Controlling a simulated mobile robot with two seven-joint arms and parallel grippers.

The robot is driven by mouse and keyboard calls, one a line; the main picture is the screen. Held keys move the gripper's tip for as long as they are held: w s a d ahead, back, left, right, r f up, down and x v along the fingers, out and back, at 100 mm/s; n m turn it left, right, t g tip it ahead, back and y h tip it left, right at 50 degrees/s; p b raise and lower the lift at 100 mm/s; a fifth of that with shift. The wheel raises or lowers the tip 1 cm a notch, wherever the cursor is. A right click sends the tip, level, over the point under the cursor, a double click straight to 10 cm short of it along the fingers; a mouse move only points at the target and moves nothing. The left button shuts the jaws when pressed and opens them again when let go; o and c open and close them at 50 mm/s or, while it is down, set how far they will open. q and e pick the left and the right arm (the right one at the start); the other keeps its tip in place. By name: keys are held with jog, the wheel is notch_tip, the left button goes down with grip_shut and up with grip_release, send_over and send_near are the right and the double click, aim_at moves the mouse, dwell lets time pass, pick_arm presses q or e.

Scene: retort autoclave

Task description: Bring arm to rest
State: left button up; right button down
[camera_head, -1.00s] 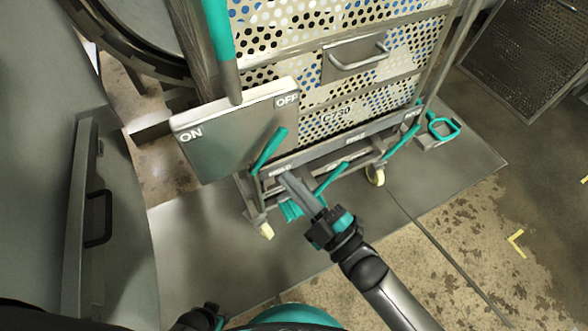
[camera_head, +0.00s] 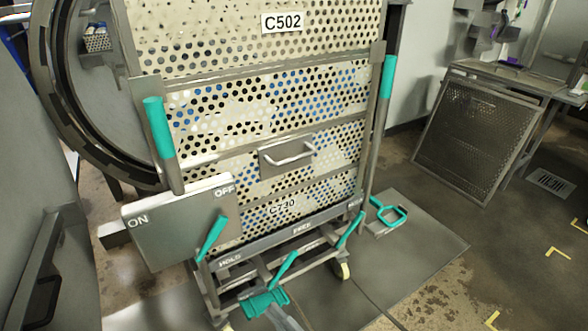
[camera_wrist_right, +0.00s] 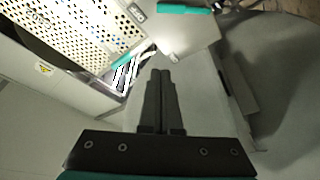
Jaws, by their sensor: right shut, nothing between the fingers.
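The rest of the right arm is out of the head view. My left gripper is in neither view.
A cart with perforated baskets (camera_head: 270,105) stands before the round autoclave opening (camera_head: 75,120). A grey ON/OFF panel (camera_head: 175,225) hangs at its left. Teal levers (camera_head: 287,267) stick out low. A teal-handled floor pedal (camera_head: 388,212) is to the right. Open floor (camera_head: 480,245) lies further right.

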jog(key=s+d+f+m+g+h, duration=0.15)
jog(key=d+f+m+h, duration=0.45)
jog(key=f, duration=0.6)
jog(key=d+f+m+g+h, duration=0.25)
jog(key=d+f+h, duration=0.25)
jog(key=d+f, duration=0.5)
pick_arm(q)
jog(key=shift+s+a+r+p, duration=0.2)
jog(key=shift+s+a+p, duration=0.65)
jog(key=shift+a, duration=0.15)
pick_arm(e)
jog(key=s+d+f+m+g+h, duration=0.2)
jog(key=s+d+f+m+g, duration=0.2)
jog(key=s+f, duration=0.3)
jog(key=s+d+f+m+g+h, duration=0.2)
jog(key=s+d+f+m+g, duration=0.2)
jog(key=s+f, duration=0.4)
jog(key=s+d, duration=0.1)
jog(key=s, duration=0.6)
jog(key=shift+d+f, duration=0.15)
jog(key=shift+d, duration=0.1)
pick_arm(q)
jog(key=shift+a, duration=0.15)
